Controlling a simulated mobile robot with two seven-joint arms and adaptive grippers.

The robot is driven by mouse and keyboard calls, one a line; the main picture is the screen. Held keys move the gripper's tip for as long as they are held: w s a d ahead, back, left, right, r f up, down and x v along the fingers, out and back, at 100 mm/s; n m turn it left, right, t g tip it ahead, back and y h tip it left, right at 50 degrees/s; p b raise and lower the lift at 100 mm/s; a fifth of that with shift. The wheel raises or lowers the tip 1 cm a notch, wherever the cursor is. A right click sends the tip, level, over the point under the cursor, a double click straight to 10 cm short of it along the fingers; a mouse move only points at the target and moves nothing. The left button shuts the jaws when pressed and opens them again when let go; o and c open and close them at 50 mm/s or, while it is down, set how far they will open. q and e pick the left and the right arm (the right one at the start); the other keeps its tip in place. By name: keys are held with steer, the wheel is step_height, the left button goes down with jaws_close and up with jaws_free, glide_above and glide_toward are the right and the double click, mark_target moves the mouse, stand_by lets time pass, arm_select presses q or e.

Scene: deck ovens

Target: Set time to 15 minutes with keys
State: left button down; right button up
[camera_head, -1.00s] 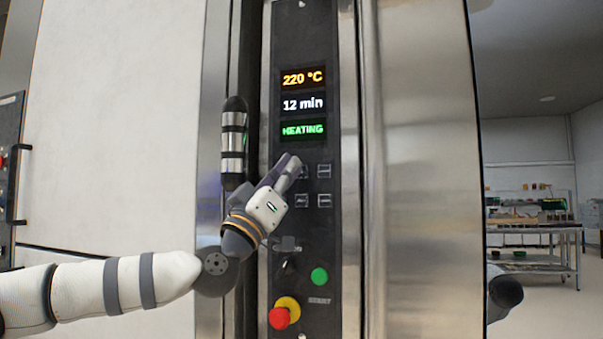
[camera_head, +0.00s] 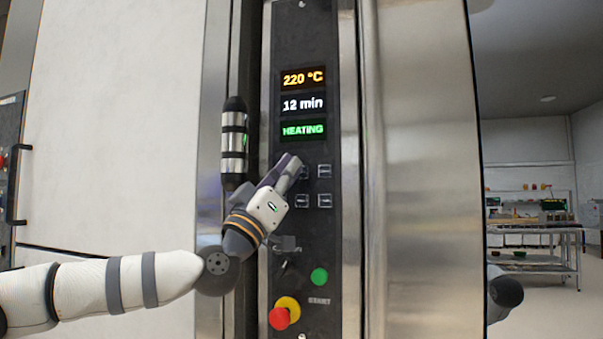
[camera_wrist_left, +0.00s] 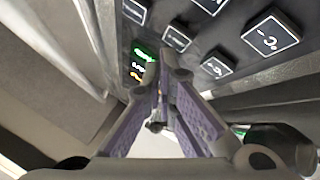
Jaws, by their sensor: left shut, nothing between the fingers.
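The dark control panel (camera_head: 307,235) shows 220 °C, 12 min on the time display (camera_head: 303,104), and HEATING in green. Below are small square keys in two rows; the upper right key (camera_head: 325,171), lower left key (camera_head: 302,201) and lower right key (camera_head: 324,201) show clearly. My left gripper (camera_head: 294,164) is shut and empty, its tip at the upper left key, which it mostly covers. I cannot tell if it touches. In the left wrist view the closed fingers (camera_wrist_left: 164,76) point toward the panel, with keys (camera_wrist_left: 271,34) beside them. My right gripper is out of view.
A green start button (camera_head: 319,276) and a red emergency stop (camera_head: 280,318) on a yellow base sit lower on the panel. A dark vertical handle with metal bands (camera_head: 233,145) stands just left of my gripper. A metal table (camera_head: 540,232) is far right.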

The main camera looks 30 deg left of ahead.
arm_select(q)
steer(key=shift+w, duration=0.3)
steer(key=shift+w+a, duration=0.15)
steer(key=shift+w, duration=0.25)
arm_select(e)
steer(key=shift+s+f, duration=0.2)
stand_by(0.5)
arm_select(q)
steer(key=shift+s+d+p, duration=0.2)
steer(key=shift+s+p, duration=0.15)
steer(key=shift+s, duration=0.5)
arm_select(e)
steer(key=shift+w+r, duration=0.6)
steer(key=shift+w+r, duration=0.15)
